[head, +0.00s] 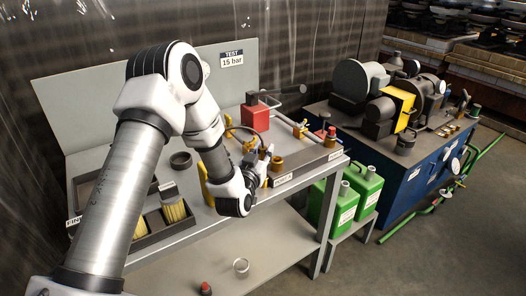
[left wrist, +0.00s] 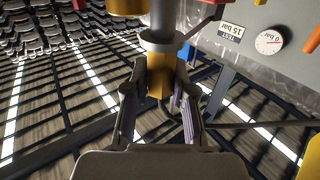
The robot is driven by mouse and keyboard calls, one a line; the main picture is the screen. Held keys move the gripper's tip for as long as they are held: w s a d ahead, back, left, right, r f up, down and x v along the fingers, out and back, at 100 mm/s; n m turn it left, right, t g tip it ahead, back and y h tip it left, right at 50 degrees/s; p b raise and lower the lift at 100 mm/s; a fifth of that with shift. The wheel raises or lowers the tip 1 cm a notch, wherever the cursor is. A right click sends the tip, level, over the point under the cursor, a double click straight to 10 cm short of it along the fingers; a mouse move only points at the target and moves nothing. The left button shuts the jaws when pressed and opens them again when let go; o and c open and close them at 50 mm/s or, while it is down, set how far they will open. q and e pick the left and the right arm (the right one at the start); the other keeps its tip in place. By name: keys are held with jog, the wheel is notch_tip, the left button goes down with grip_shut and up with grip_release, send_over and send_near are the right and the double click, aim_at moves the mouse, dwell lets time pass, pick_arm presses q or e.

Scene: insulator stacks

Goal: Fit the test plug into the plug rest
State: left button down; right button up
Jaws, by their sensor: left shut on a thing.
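My left gripper (head: 262,168) is over the right part of the grey bench, near its front edge. In the left wrist view my left gripper (left wrist: 160,95) is shut on the test plug (left wrist: 158,82), a brass-coloured cylinder with a grey collar above the fingers. In the head view the fingers and arm largely hide the plug. A brass cylindrical fitting (head: 277,163) stands just right of the gripper. My right gripper is out of view.
A red pump box (head: 255,117) with a dark handle stands behind the gripper. A dark ring (head: 181,160) and a brush tray (head: 158,232) lie left. Green canisters (head: 365,187) stand right of the bench.

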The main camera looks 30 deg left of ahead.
pick_arm(q)
jog(key=shift+f+b, duration=0.8)
jog(key=shift+f, duration=0.25)
jog(key=shift+r, duration=0.1)
jog(key=shift+r+p, duration=0.6)
jog(key=shift+r, duration=0.15)
jog(key=shift+f+b, duration=0.6)
jog(key=shift+f, duration=0.2)
dwell(0.7)
jog(key=c, duration=0.9)
grip_release()
jog(key=shift+s, duration=0.15)
